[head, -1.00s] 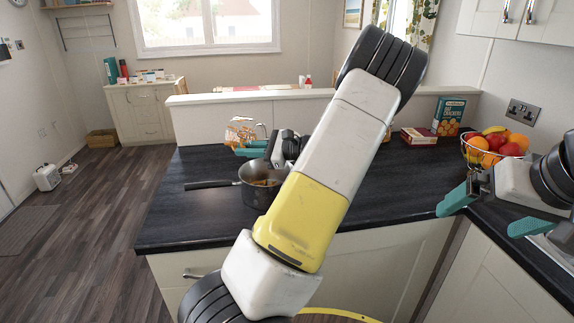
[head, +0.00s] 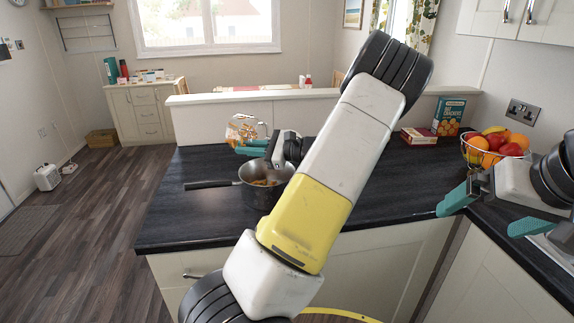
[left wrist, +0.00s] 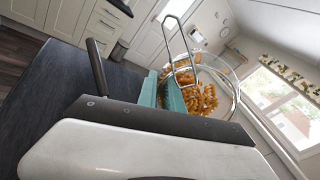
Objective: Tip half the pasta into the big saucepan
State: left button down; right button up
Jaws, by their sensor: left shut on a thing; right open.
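A clear jug (head: 234,124) with orange-brown pasta pieces (left wrist: 201,98) is held tilted above the counter, just behind the big saucepan. My right gripper (head: 492,212) is open and empty at the right, by the counter edge.
A wire fruit bowl (head: 482,161), a cracker box (head: 449,116) and a small red box (head: 418,136) stand at the right back of the dark counter (head: 172,214). A low ledge (head: 214,98) runs behind it. The counter left of the saucepan is clear.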

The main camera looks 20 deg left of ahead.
aim_at(249, 140)
pick_arm(q)
jog(key=shift+d+r+y, duration=0.15)
jog(key=shift+r+y, duration=0.35)
jog(key=shift+r, duration=0.25)
dwell(1.1)
jog(key=shift+d+r+n+y, duration=0.2)
jog(key=shift+n+y, duration=0.2)
jog(key=shift+y, duration=0.4)
dwell(1.7)
jog(key=shift+s+d+r+n+g+y+b, duration=0.1)
jog(key=shift+d+r+n+g+y+b, duration=0.1)
jog(key=shift+r+y, duration=0.25)
jog(key=shift+d+r+n+g+y+b, duration=0.1)
jog(key=shift+r+g+y, duration=0.1)
jog(key=shift+r+y, duration=0.25)
dwell(1.6)
jog(key=shift+d+y, duration=0.1)
jog(key=shift+y, duration=0.3)
dwell(0.8)
